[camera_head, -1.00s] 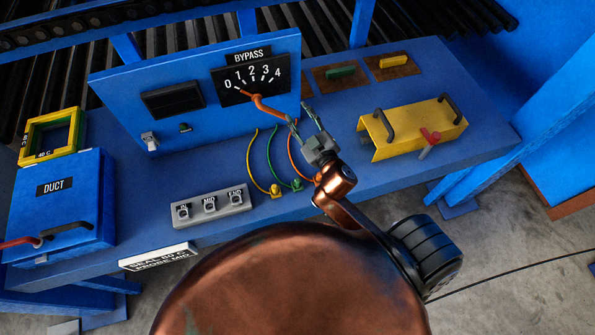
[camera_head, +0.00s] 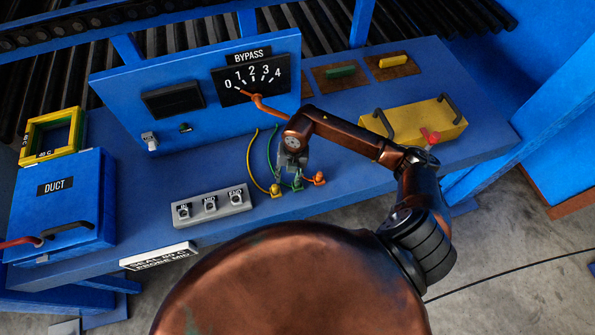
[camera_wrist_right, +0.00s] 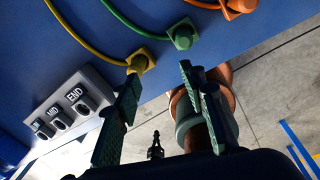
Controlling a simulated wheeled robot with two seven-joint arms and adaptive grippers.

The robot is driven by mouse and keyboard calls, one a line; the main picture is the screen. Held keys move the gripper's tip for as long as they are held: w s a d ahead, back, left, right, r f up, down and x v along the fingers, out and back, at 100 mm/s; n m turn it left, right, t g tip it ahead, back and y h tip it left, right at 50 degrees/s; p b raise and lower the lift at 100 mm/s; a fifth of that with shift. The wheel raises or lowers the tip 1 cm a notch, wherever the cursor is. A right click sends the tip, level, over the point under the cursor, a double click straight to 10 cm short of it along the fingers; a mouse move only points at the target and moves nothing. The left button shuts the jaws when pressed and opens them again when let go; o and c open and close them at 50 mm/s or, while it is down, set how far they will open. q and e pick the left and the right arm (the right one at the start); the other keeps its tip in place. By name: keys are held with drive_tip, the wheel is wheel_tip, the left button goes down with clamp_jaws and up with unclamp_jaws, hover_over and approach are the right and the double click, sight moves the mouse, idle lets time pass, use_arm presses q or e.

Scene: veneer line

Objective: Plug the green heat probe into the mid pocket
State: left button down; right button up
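The green heat probe (camera_head: 298,184) stands on the bench at the end of its green cable, between the yellow and orange probes. It also shows in the right wrist view (camera_wrist_right: 183,38), just beyond the fingertips. My right gripper (camera_head: 296,173) points down over the green probe. In the wrist view its fingers (camera_wrist_right: 160,74) are spread with nothing between them. The grey pocket block (camera_head: 235,207) lies to the left, and its mid pocket (camera_head: 210,204) is the middle one; MID also shows in the wrist view (camera_wrist_right: 62,121). My left gripper is not in view.
The yellow probe (camera_head: 276,190) and orange probe (camera_head: 319,178) stand close on either side. Behind is the blue BYPASS panel (camera_head: 215,112). A yellow handled cover (camera_head: 415,122) lies to the right, the blue DUCT box (camera_head: 75,205) at left.

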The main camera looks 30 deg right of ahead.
drive_tip(key=d, duration=0.2)
drive_tip(key=d+h, duration=0.1)
drive_tip(key=shift+w+d+m+h, duration=0.1)
drive_tip(key=shift+d+m+h, duration=0.2)
drive_tip(key=shift+d, duration=0.05)
drive_tip(key=shift+d+f, duration=0.2)
drive_tip(key=shift+f, duration=0.15)
drive_tip(key=shift+f+p, duration=0.7)
drive_tip(key=shift+f, duration=2.85)
drive_tip(key=shift+c, duration=0.2)
clamp_jaws()
drive_tip(key=shift+r, duration=0.15)
drive_tip(key=shift+a+r+p, duration=0.1)
drive_tip(key=shift+r+p, duration=1.6)
drive_tip(key=shift+r, duration=0.5)
